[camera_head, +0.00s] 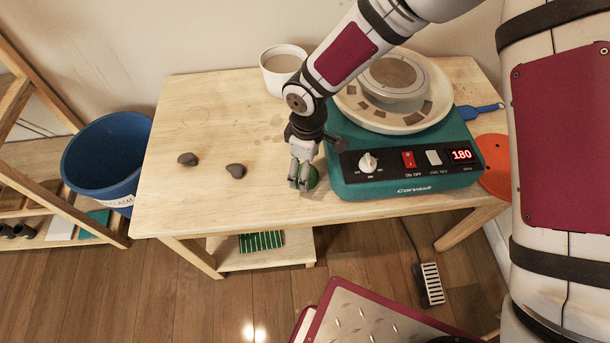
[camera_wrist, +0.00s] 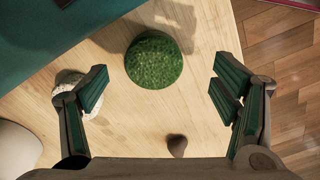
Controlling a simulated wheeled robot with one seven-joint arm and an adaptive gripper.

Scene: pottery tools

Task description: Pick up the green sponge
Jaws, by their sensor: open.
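The green sponge (camera_wrist: 154,60) is a round, rough, dark green piece lying on the wooden table. In the wrist view it sits ahead of and between the spread fingers of my gripper (camera_wrist: 166,88), a little left of the middle, with no finger touching it. In the head view my gripper (camera_head: 301,180) points down near the table's front edge, left of the teal pottery wheel. Only a small green part of the sponge (camera_head: 312,178) shows there, behind the fingers. My gripper is open and empty.
The teal wheel (camera_head: 405,187) stands close on the right of the sponge. Two dark clay lumps, one left (camera_head: 188,159) and one nearer (camera_head: 236,171), lie on the table (camera_head: 165,205). A white cup (camera_head: 270,76) stands behind. A blue bucket (camera_head: 90,160) is at left. The table's left part is mostly clear.

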